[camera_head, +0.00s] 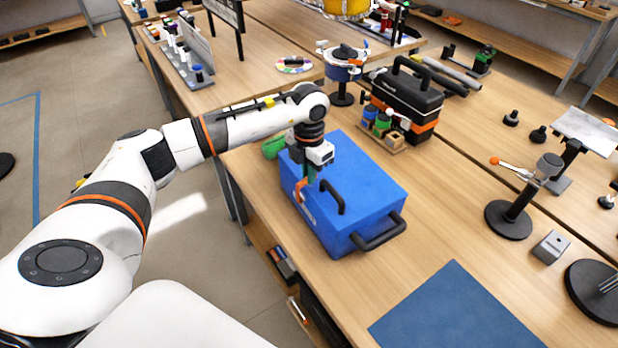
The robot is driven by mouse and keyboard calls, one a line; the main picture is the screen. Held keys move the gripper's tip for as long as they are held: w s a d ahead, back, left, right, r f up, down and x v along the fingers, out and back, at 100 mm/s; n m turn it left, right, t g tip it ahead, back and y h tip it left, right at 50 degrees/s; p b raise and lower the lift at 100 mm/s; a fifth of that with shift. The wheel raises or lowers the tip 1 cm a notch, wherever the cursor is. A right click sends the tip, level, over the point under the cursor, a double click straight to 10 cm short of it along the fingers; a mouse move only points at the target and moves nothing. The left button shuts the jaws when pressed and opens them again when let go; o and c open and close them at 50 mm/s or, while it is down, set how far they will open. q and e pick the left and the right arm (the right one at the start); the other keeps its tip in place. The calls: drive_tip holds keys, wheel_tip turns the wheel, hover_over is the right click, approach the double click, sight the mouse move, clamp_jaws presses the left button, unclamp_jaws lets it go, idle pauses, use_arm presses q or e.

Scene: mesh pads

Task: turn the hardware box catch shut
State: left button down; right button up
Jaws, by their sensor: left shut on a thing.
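The blue hardware box (362,188) stands on the wooden workbench with its lid down. A black handle (378,233) sticks out at its front right, and a smaller dark handle (333,197) sits near its left edge. An orange-red catch (299,190) shows at the left edge of the box. My left gripper (304,181) points down from above and is shut on the catch; the fingers partly hide it. How far the catch is turned is hard to tell. My right gripper is out of view.
A blue mat (455,312) lies at the near right. A black and orange toolbox (407,98) stands behind the box, with small colored pots (381,123) before it. Round-based stands (508,219) and a grey block (551,247) stand at right. Bare bench lies between.

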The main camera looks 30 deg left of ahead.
use_arm(q)
drive_tip(key=shift+m+b, duration=0.7)
drive_tip(key=shift+m, duration=0.4)
drive_tip(key=shift+r, duration=0.1)
drive_tip(key=c, duration=1.5)
unclamp_jaws()
wheel_tip(320, 180, up, 12)
drive_tip(key=b, duration=0.2)
drive_tip(key=shift+b, duration=0.35)
